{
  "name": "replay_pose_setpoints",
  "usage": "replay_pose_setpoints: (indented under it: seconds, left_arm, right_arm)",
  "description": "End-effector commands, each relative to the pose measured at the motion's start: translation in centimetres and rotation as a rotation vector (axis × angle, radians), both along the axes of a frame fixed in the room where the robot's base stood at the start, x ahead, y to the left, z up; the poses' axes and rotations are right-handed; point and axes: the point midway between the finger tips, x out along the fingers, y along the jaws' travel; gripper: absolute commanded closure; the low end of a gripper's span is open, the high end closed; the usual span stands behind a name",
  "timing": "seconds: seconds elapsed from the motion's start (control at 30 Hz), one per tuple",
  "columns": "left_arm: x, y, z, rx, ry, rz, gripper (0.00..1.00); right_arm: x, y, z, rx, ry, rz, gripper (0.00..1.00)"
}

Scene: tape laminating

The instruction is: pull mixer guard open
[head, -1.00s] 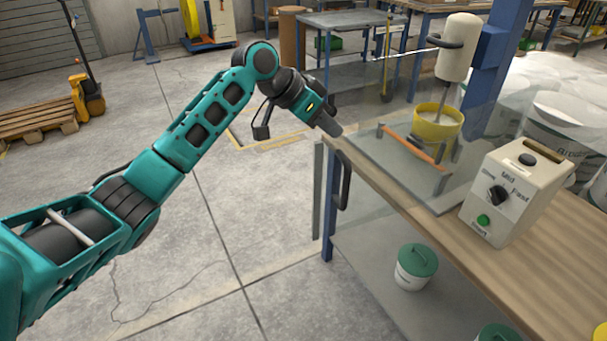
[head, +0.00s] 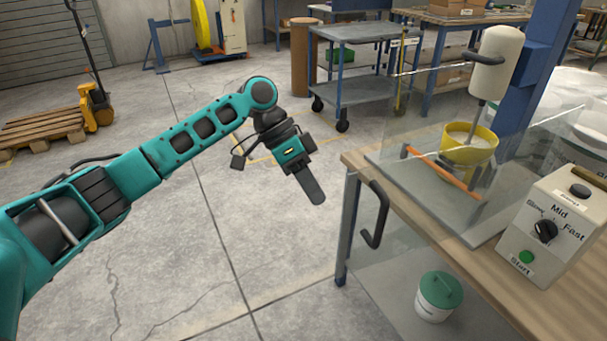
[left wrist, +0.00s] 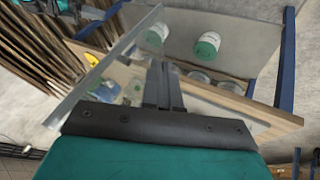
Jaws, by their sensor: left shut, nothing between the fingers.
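The mixer guard (head: 420,110) is a clear, see-through panel in front of the mixer, its outline only partly readable. A black bar handle (head: 376,215) hangs at the bench's left corner. The mixer (head: 495,60) has a cream head above a yellow bowl (head: 468,145). My left gripper (head: 318,198) is left of the handle, apart from it over open floor, pointing down. Its dark fingers are together and empty, also in the left wrist view (left wrist: 162,85), where a clear panel edge (left wrist: 100,75) runs diagonally beside them. My right gripper is not in view.
The wooden bench (head: 440,245) carries a control box (head: 550,225) with a knob and a green start button. A white bucket with a green lid (head: 438,297) stands below. A grey cart (head: 362,90) is behind. Floor left of the bench is free.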

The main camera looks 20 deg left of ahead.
Motion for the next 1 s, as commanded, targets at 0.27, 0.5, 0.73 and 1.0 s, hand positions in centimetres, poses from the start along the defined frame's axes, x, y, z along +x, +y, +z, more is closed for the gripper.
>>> replay_pose_setpoints:
  seconds: [0.27,0.5,0.73,1.0]
  left_arm:
    - [-1.4,-3.3,-3.1,0.000,-0.002,-0.002,1.00]
    - [-2.9,-4.8,-3.1,0.000,-0.002,0.001,1.00]
    - [-3.2,-5.1,-3.1,0.001,-0.001,0.002,1.00]
    - [-3.3,-5.3,-3.0,0.000,-0.001,0.003,1.00]
  right_arm:
    - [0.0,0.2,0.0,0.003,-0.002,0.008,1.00]
    - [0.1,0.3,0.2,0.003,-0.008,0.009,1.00]
    - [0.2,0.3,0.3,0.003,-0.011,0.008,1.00]
    - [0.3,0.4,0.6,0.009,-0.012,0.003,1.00]
